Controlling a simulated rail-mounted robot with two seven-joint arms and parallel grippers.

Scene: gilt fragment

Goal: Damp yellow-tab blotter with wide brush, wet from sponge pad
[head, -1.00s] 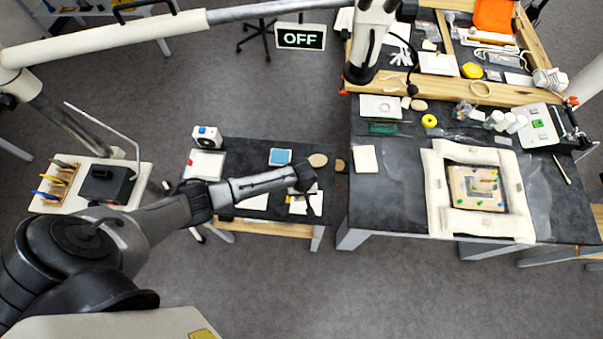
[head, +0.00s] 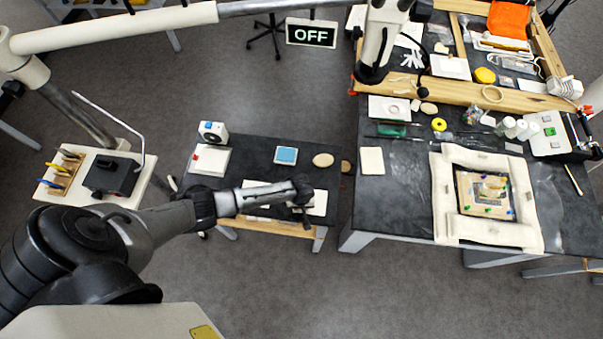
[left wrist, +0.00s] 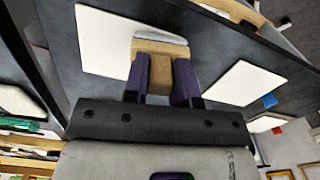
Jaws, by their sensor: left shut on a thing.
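My left gripper (left wrist: 160,82) is shut on the wide brush (left wrist: 158,50), which has a tan wooden body and a pale grey bristle edge. In the head view, my left gripper (head: 302,196) hangs over the front right of the small dark side table. White blotters lie there, one partly under the gripper (head: 319,203); the left wrist view shows a white sheet on the left (left wrist: 105,42) and one on the right (left wrist: 243,84). I see no yellow tab on them. The blue sponge pad (head: 286,155) lies behind the gripper. My right gripper is not in view.
The large workbench to the right holds a padded frame (head: 451,230). A gap of floor separates the tables.

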